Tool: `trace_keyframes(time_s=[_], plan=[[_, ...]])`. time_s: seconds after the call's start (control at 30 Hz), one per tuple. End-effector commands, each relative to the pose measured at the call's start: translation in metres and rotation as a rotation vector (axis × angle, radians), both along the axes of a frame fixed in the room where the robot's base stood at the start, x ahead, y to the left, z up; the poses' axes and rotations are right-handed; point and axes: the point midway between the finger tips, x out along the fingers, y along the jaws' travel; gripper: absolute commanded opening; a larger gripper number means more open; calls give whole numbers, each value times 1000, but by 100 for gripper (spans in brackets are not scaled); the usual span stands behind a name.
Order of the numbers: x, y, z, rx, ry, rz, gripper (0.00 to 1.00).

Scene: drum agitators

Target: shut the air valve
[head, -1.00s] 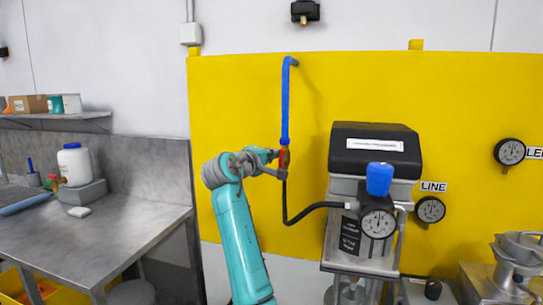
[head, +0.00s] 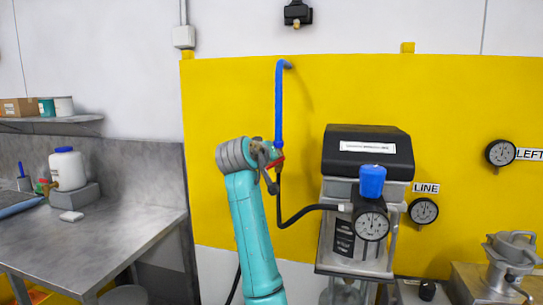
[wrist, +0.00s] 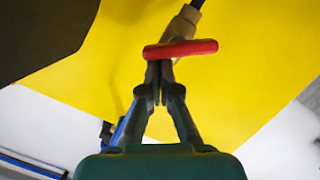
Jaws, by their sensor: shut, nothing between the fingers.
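The air valve is a brass-coloured body with a red lever (head: 276,162), set where the blue air pipe (head: 279,110) meets a black hose. The lever lies crosswise to the pipe, slightly tilted. In the wrist view the red lever (wrist: 190,48) crosses the pale valve body (wrist: 181,26). My gripper (wrist: 158,70) is shut and empty, its fingertips right at the lever's near side; whether they touch it I cannot tell. In the head view my gripper (head: 272,181) is small and partly covers the valve.
A black-topped machine (head: 368,152) with a blue-capped regulator (head: 372,182) and gauge stands right of my arm. The black hose (head: 308,210) runs to it from the valve. A steel bench (head: 100,235) is at left. A yellow wall panel (head: 225,100) is behind.

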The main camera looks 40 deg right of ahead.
Motion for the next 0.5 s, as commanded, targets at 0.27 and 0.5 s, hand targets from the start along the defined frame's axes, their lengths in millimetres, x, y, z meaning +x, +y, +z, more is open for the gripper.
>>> trace_keyframes(time_s=[0.27,0.5], plan=[[-7,-6,-2,154,-197,-1,0],[-10,-8,-5,258,-329,0,0]])
